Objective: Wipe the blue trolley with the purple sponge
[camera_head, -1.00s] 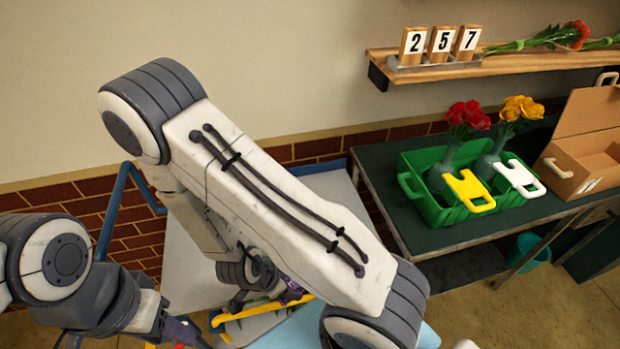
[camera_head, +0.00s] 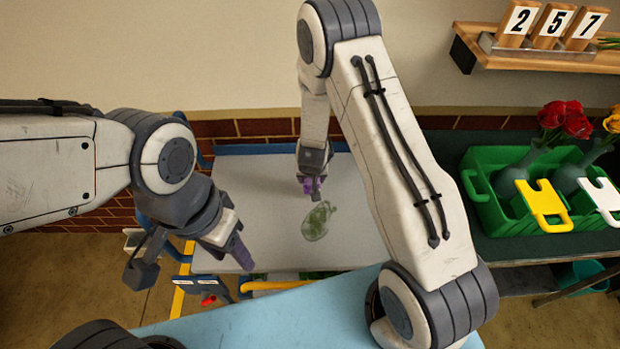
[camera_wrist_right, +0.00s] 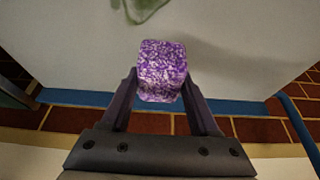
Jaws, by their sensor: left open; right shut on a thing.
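The purple sponge (camera_wrist_right: 162,68) is held between the fingers of my right gripper (camera_head: 312,180), which is shut on it. In the head view the sponge is over the far part of the trolley's pale grey top (camera_head: 262,200). I cannot tell whether it touches the surface. A green smear (camera_head: 319,221) lies on the top, just nearer and to the right of the sponge; part of it also shows at the top of the right wrist view (camera_wrist_right: 138,8). My left gripper (camera_head: 190,258) is open and empty at the trolley's near left corner.
A blue rail (camera_wrist_right: 75,97) runs along the trolley's far edge, by the brick wall. A green crate (camera_head: 485,205) with flowers in vases stands on the dark table at right. A shelf with number blocks (camera_head: 550,25) is above. A yellow bar (camera_head: 275,285) crosses the trolley's near side.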

